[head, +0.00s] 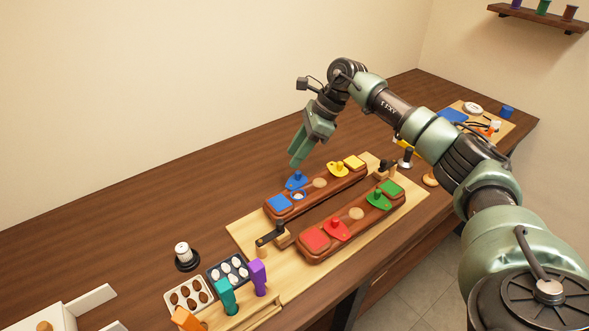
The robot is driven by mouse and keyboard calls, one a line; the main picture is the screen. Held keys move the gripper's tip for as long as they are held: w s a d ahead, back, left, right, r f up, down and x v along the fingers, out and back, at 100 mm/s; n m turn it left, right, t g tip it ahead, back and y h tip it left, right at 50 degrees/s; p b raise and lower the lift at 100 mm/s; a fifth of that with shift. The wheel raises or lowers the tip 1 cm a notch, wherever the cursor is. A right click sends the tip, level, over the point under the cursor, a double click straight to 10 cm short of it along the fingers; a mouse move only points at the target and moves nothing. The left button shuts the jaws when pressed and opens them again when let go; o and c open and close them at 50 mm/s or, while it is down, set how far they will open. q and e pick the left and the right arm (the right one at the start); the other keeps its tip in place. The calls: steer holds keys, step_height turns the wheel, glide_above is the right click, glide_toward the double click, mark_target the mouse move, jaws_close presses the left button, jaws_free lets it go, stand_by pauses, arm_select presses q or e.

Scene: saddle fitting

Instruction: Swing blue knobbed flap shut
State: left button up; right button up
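The blue knobbed flap (297,181) sits on the rear wooden saddle block, at its back edge. It is swung aside, and an opening with a pale, blue-edged spot (299,195) shows in front of it. A blue square plate (279,203) lies at the left end of the same block. My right gripper (296,162) points down just above and behind the blue flap, apparently clear of it. Its fingers look close together, but I cannot tell whether they are fully shut. Nothing is visible between them. My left gripper is not in view.
The rear block also bears a yellow knobbed flap (337,168) and yellow plate (354,162). The front block has red (337,230) and green (379,201) knobbed flaps. A black-handled clamp (272,236) stands left of the blocks. The table behind the blocks is clear.

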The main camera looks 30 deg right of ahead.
mark_target(299, 172)
steer(key=s+d+h, duration=0.1)
steer(key=d, duration=0.3)
steer(key=shift+g, duration=0.3)
steer(key=p+x, duration=0.2)
steer(key=x, duration=0.5)
steer(key=shift+s+a, duration=0.15)
jaws_close()
